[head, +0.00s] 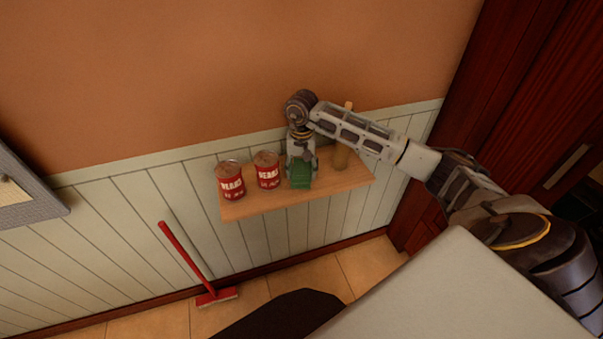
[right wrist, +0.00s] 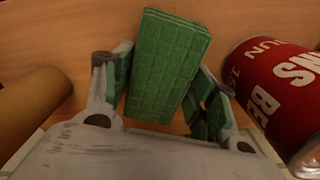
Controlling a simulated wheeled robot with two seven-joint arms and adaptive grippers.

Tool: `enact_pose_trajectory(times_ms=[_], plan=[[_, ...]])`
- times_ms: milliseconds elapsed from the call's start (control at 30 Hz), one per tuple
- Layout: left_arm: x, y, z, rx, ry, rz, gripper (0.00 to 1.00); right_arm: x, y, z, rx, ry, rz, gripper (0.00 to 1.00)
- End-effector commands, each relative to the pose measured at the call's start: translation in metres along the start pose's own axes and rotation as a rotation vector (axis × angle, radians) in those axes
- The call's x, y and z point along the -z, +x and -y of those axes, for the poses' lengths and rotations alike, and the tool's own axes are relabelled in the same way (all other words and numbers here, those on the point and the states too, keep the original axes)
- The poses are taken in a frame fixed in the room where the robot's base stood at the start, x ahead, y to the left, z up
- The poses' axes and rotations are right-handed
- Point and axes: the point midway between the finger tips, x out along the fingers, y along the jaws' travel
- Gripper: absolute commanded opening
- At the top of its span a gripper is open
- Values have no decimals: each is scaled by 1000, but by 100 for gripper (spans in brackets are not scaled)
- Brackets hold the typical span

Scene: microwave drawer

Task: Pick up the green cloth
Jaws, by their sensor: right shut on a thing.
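The green cloth (head: 301,181) is a folded block on the wooden shelf, right of two red cans. It also shows in the right wrist view (right wrist: 168,62), upright in the picture with a grid-like texture. My right gripper (head: 302,168) reaches down from above, and its two fingers stand on either side of the cloth. It is shut on the cloth, which is at shelf level; I cannot tell whether it touches the shelf. The fingers also show in the right wrist view (right wrist: 162,90). My left gripper is out of view.
The wooden shelf (head: 250,207) is fixed to the panelled wall. Red cans (head: 230,180) and (head: 267,170) stand left of the cloth; a brown wooden object (head: 341,156) stands right. A red broom (head: 183,249) leans below. A dark red door (head: 500,100) is at right.

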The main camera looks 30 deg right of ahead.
Motion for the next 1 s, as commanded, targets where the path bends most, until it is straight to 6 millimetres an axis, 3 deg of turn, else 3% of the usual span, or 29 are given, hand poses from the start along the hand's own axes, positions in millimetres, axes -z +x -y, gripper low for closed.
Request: enact_pose_trajectory(times_ms=[467,1000], plan=[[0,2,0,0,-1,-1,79,1,-11,0,1,1,-2,34],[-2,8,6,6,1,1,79,1,-75,0,2,1,-3,34]])
